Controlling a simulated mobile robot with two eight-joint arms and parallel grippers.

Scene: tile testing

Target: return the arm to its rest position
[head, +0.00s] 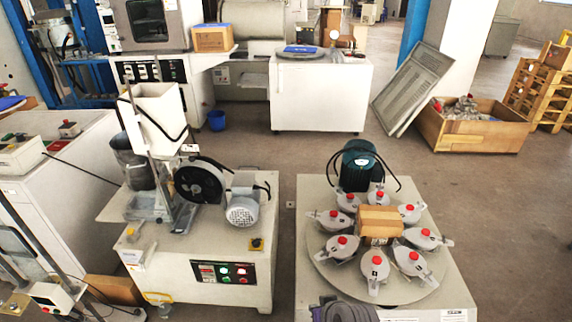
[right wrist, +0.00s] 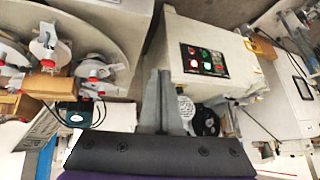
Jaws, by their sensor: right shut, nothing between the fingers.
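My right gripper (right wrist: 159,75) shows in the right wrist view with its two grey fingers together, pointing up the picture, and nothing between them. In the head view, a dark part of my right gripper (head: 342,309) shows at the bottom edge, in front of the white bench with the round plate; its fingers cannot be made out there. The fingers appear apart from the machines around them. My left gripper is in neither view.
A round plate (head: 330,270) carries several lidded grey pots with red knobs and a cardboard box (head: 380,223). A white machine cabinet (head: 180,262) with a control panel stands to its left. A wooden crate (head: 468,133) lies at right. Bare floor (head: 505,230) is free at right.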

